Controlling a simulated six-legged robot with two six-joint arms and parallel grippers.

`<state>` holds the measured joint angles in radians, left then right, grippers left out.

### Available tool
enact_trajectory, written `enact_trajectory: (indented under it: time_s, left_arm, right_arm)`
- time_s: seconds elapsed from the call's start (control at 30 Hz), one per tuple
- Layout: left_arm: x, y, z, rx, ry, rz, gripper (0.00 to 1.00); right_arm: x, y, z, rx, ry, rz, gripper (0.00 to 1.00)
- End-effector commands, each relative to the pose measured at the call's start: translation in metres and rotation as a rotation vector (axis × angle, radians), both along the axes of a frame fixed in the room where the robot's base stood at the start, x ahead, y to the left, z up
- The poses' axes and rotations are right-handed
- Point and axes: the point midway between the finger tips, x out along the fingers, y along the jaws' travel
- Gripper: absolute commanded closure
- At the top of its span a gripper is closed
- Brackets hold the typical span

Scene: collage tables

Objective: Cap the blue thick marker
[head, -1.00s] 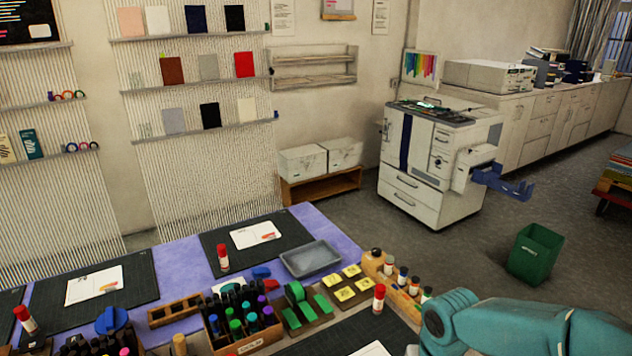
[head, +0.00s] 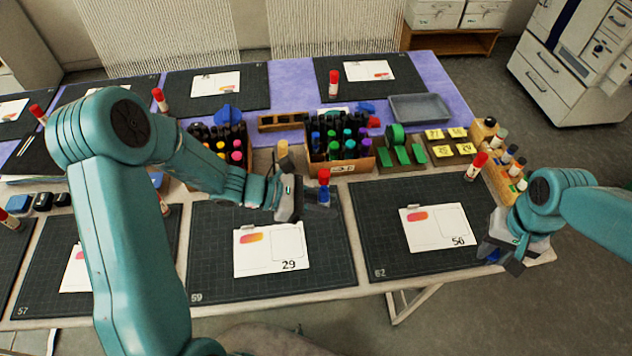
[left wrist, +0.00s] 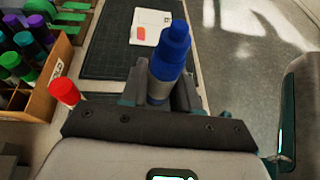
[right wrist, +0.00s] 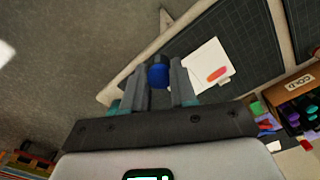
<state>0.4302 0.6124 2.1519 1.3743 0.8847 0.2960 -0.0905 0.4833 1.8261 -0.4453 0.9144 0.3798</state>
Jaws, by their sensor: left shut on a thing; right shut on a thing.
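My left gripper (head: 303,203) is shut on the blue thick marker (head: 323,196), above the dark mat in the middle. In the left wrist view the marker (left wrist: 170,55) has a grey barrel between the fingers and a stepped blue end pointing away from the palm. My right gripper (head: 508,258) is shut on a small blue piece, which looks like the cap (right wrist: 158,75), between its fingertips in the right wrist view. It is near the table's front right edge. The two grippers are well apart. The fingers hide part of both held things.
A marker box (head: 350,165) and green stamps (head: 403,155) stand behind the mats. A red-capped glue stick (head: 476,167) stands right of them, by a wooden bottle rack (head: 500,178). Cards lie on the front mats (head: 430,262). A grey tray (head: 420,108) is at the back right.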

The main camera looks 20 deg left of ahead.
Motion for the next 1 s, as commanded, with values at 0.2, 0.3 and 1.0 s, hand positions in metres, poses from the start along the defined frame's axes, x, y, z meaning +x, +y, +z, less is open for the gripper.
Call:
enact_trajectory:
  time_s: [0.2, 0.3, 1.0]
  left_arm:
    - [0.008, -0.063, -0.008, 0.001, -0.003, -0.284, 1.0]
    - [0.011, -0.085, -0.011, 0.001, -0.002, -0.387, 1.0]
    - [0.014, -0.114, -0.014, 0.003, 0.001, -0.529, 1.0]
  right_arm:
    - [0.0, 0.0, 0.0, 0.0, 0.0, 0.0, 1.0]
    - [0.0, 0.0, 0.0, 0.0, 0.0, 0.0, 1.0]
    - [-0.005, -0.002, 0.0, 0.0, 0.001, 0.018, 1.0]
